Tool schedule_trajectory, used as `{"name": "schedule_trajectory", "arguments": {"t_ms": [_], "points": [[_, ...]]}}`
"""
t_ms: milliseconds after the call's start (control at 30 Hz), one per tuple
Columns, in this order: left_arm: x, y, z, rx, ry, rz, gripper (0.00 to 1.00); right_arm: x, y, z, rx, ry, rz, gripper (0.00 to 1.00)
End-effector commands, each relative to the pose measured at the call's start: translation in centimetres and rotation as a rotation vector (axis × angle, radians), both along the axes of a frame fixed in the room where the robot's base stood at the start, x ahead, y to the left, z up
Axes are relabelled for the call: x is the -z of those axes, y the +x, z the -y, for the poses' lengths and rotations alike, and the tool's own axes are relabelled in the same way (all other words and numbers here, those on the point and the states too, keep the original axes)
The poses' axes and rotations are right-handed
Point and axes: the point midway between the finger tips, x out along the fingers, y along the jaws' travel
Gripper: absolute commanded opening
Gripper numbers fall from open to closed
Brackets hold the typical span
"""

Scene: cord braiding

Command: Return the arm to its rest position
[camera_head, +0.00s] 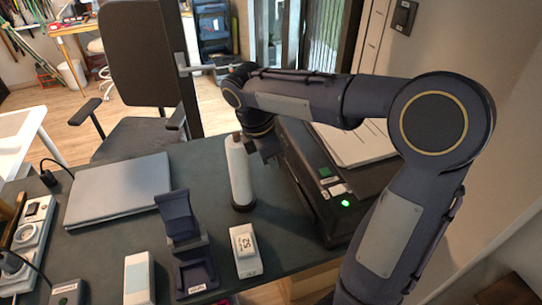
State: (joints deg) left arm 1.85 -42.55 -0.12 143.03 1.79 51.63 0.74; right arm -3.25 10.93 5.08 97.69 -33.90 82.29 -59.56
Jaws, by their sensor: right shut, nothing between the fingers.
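My right arm comes in from the lower right, bends at a high elbow and reaches left across the desk. Its gripper (267,151) points down beside the upper part of a white bottle (239,174) and the left side of a black printer-like machine (335,205). The gripper is shut with nothing in it. Its fingertips are small and partly lost against the dark desk and machine. I cannot tell whether it touches the bottle. The bottle stands upright on the dark desk (200,158). My left gripper is not in view.
Papers (357,143) lie on the machine, under my forearm. A closed grey laptop (118,190), dark stand (178,216), white device (245,252), white box (138,278) and power strip (29,232) occupy the desk. An office chair (140,60) stands behind. A wall is at right.

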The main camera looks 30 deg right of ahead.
Motion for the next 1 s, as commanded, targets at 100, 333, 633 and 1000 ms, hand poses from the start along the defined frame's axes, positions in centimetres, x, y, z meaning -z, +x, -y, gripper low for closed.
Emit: {"name": "schedule_trajectory", "arguments": {"t_ms": [100, 333, 633, 1000], "points": [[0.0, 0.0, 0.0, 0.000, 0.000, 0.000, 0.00, -0.6, 0.0, -0.1, 0.000, 0.001, 0.000, 0.00], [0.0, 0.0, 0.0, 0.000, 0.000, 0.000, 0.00, -0.8, -0.6, -0.2, 0.032, 0.016, 0.019, 0.00], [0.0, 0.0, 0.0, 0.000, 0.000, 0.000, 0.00, -0.4, -10.0, -2.6, 0.645, 0.329, 0.267, 0.00], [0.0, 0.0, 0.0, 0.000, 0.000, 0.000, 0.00, 2.3, -16.8, -7.5, 1.394, 0.758, 0.378, 0.00]]}}
